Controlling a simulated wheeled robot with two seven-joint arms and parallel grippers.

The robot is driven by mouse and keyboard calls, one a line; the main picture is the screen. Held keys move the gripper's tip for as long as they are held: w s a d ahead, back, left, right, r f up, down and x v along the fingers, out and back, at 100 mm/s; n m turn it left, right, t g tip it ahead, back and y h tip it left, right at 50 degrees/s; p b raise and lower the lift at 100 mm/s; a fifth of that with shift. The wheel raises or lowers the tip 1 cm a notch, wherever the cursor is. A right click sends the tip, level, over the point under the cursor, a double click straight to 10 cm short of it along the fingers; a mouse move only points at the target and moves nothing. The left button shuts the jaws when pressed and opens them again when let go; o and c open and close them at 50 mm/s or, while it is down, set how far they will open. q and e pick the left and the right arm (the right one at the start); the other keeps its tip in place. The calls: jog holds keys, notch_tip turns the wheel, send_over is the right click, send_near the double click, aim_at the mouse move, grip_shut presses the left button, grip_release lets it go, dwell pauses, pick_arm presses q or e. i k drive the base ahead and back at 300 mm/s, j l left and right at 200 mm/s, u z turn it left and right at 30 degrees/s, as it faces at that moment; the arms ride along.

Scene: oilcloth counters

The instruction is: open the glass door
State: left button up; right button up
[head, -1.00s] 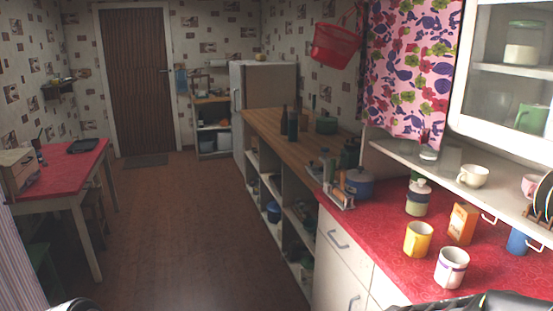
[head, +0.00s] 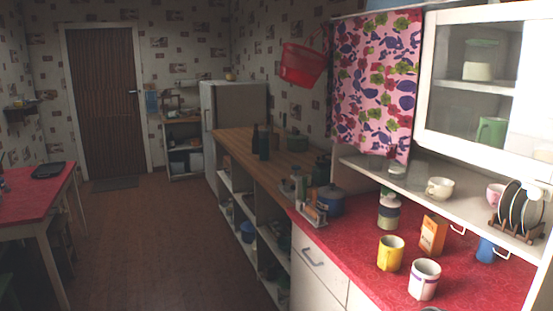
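The glass door (head: 470,112) has a white frame and belongs to the wall cabinet at the upper right in the head view. It looks shut, and its right part is cut off by the picture edge. Through the glass I see a pale canister (head: 478,66) on a shelf and a green mug (head: 491,131) below. I cannot make out a handle on the door. Neither of my grippers is in view.
An open shelf below the door holds a cream cup (head: 439,188) and a plate rack (head: 516,225). The red counter (head: 352,257) carries a yellow mug (head: 390,253), a white mug (head: 424,279) and an orange box (head: 433,235). A floral curtain (head: 377,85) hangs left of the door.

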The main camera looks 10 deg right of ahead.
aim_at(541, 171)
jog(key=z, duration=1.35)
